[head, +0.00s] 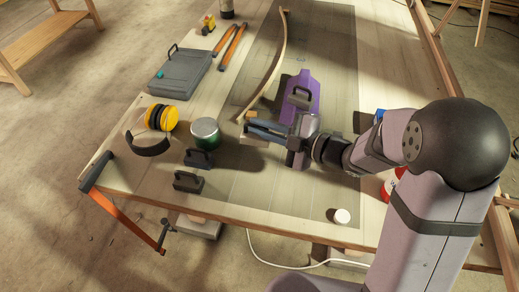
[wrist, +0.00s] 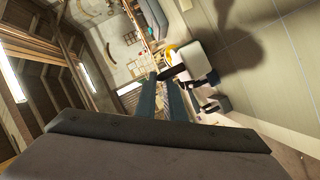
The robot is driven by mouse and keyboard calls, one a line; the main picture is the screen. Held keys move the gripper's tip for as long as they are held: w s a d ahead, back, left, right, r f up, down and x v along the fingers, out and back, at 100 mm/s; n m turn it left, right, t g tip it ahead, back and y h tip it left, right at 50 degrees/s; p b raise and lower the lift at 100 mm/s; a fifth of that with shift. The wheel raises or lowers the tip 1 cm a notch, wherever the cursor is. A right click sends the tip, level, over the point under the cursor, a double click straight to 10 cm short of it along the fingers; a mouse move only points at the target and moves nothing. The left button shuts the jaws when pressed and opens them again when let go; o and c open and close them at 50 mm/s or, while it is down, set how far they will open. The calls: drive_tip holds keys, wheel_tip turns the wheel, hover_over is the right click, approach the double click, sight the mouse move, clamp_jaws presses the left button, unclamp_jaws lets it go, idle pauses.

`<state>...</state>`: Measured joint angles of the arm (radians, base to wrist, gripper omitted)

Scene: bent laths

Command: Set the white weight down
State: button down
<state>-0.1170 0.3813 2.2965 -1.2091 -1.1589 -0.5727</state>
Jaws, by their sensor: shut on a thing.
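My gripper (head: 250,126) is shut on the white weight, which is pale and block-shaped. In the wrist view the white weight (wrist: 193,59) shows beyond the fingertips, with its dark handle at them. In the head view my fingers mostly hide it. I cannot tell whether its underside touches the table. The thin bent lath (head: 277,65) curves along the dark mat, and its near end lies close to my fingertips.
Two dark handled weights (head: 200,157) (head: 188,181) stand at the front left. A small white round thing (head: 342,216) lies near the front edge. The mat's front part (head: 275,195) is clear.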

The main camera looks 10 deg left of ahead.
sight(261, 146)
drive_tip(key=shift+f, duration=1.85)
drive_tip(key=shift+f, duration=2.05)
drive_tip(key=shift+f, duration=0.25)
drive_tip(key=c, duration=1.8)
unclamp_jaws()
drive_tip(key=shift+c, duration=0.2)
drive_tip(key=shift+r+p, duration=0.15)
drive_tip(key=shift+p, duration=0.15)
drive_tip(key=b+v, duration=0.2)
drive_tip(key=v, duration=1)
drive_tip(key=shift+b, duration=0.4)
